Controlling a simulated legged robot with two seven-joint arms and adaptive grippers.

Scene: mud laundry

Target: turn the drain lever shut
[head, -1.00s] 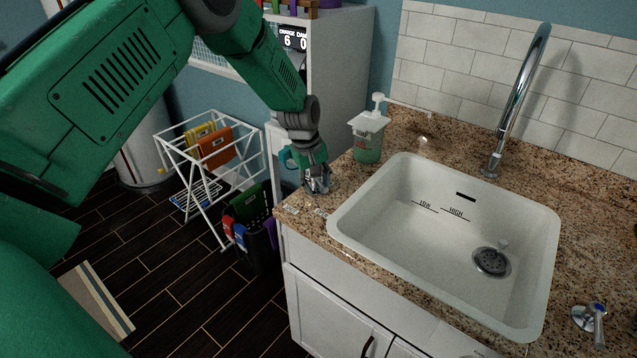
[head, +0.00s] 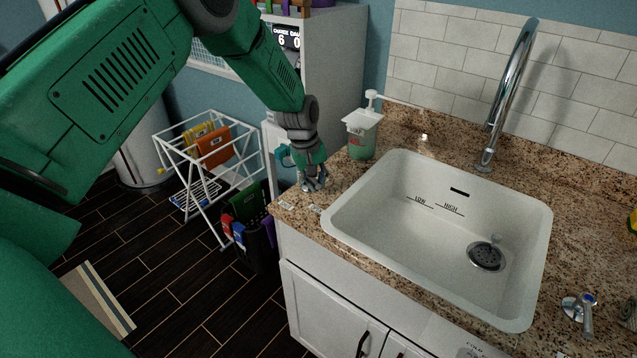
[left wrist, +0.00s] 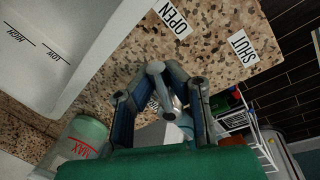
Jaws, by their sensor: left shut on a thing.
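The drain lever (left wrist: 156,72) is a small grey metal lever with a rounded end, at the counter's left front corner. In the left wrist view it stands between my left gripper's fingers (left wrist: 160,92), which are closed around it. An OPEN label (left wrist: 173,17) and a SHUT label (left wrist: 238,46) lie on the counter beyond it, and a third label is partly hidden behind the fingers. In the head view my left gripper (head: 312,184) reaches down to the counter and hides most of the lever. My right gripper is out of view.
A white sink (head: 400,235) with LOW and HIGH marks and a drain strainer (head: 486,256) is right of the gripper. A soap pump bottle (head: 362,135) stands close behind it. A tap (head: 507,100) and tap handle (head: 580,306) are further right. A drying rack (head: 205,160) stands on the floor left.

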